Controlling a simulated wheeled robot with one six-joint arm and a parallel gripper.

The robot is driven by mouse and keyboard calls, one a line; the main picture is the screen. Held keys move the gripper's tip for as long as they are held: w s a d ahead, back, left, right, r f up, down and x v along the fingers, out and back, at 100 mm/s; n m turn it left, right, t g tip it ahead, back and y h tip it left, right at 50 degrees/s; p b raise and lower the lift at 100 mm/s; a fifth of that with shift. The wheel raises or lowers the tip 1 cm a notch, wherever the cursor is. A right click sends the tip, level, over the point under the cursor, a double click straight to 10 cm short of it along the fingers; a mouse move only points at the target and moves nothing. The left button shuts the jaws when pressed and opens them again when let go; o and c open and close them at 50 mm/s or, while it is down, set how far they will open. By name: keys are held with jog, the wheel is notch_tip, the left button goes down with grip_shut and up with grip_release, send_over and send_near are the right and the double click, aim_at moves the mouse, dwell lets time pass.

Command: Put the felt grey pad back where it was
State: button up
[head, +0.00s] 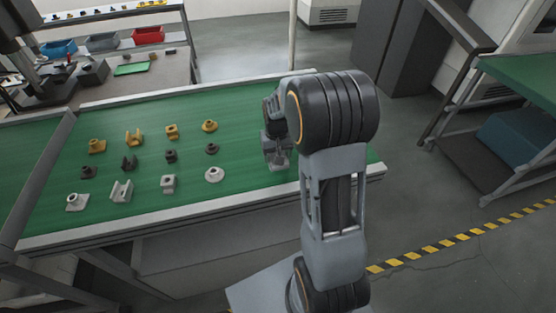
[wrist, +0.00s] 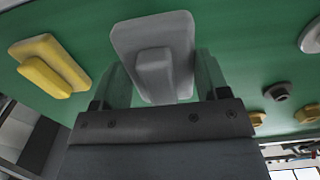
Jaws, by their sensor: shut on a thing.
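The grey pad (wrist: 183,35), a flat light-grey plate with a raised block on top, is between the fingers of my gripper (wrist: 160,78) in the wrist view. My gripper is shut on it, over the green table. In the head view, my gripper (head: 277,160) is at the right part of the green table (head: 240,118), with the arm partly covering it. I cannot tell whether the pad touches the table. A yellow pad (wrist: 48,66) of similar shape lies to the left in the wrist view; my arm seems to hide it in the head view.
Several gold, dark and light-grey parts stand in rows left of my gripper, the nearest being a light-grey flange (head: 214,174), a dark ring (head: 211,148) and a gold flange (head: 209,126). Bare green surface lies between them and my gripper. The table's right edge is close.

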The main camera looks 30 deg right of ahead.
jog(key=shift+d+f, duration=0.15)
jog(key=shift+f, duration=0.8)
jog(key=shift+d+f, duration=0.15)
jog(key=shift+f, duration=0.75)
jog(key=shift+f, duration=0.2)
jog(key=o, duration=0.8)
jog(key=shift+o, duration=0.2)
jog(key=shift+r, duration=0.1)
